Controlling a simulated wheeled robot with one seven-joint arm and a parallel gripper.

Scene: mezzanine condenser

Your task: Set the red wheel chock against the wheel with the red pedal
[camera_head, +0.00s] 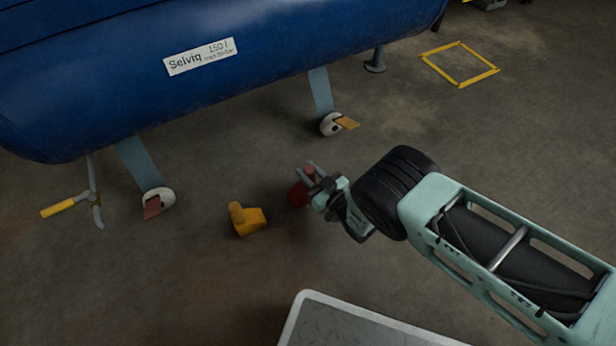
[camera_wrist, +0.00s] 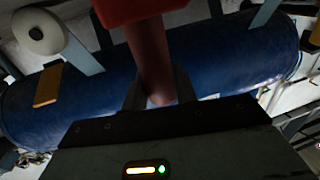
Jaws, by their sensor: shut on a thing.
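My gripper (camera_head: 313,176) is shut on the handle of the red wheel chock (camera_head: 296,195). The chock appears held above the floor; in the wrist view its red block (camera_wrist: 135,10) is at the top, with the handle between my fingers (camera_wrist: 152,95). The wheel with the red pedal (camera_head: 151,207) is under the tank's left leg, well to the left of the chock and apart from it. The other wheel (camera_head: 330,124), with an orange pedal (camera_head: 347,122), is under the leg behind my gripper. It seems to be the wheel at left in the wrist view (camera_wrist: 40,32).
A yellow chock (camera_head: 247,219) stands on the floor between the red chock and the red-pedal wheel. A yellow-handled tool (camera_head: 68,204) lies at far left. The blue tank (camera_head: 200,75) hangs over the wheels. A yellow floor square (camera_head: 459,64) is at upper right.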

